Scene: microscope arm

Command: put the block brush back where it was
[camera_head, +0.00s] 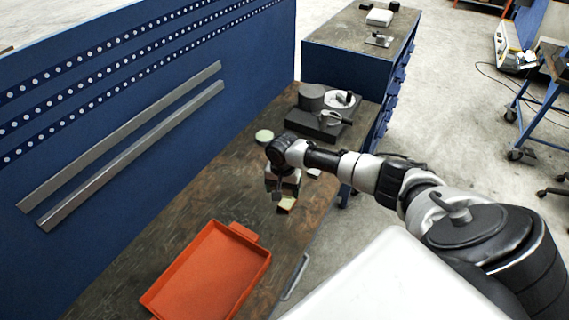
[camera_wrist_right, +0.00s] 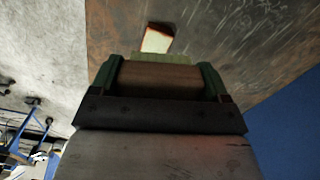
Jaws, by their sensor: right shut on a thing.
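The block brush (camera_wrist_right: 162,77) is between the green-sided fingers of my right gripper in the right wrist view. It has a brown body and a pale bristle edge (camera_wrist_right: 165,57). My right gripper (camera_wrist_right: 160,82) is shut on it. In the head view the right gripper (camera_head: 281,190) hangs fingers down over the workbench, beyond the orange tray. The brush is hard to make out there. My left gripper is not in view.
A small cream block with an orange-brown side (camera_wrist_right: 157,39) lies on the bench beyond the brush. The orange tray (camera_head: 262,262) is at the near side of the workbench (camera_head: 150,250). A round pale-green dish (camera_head: 264,136) and dark equipment (camera_head: 315,126) stand farther back. A blue panel (camera_head: 130,120) borders the left.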

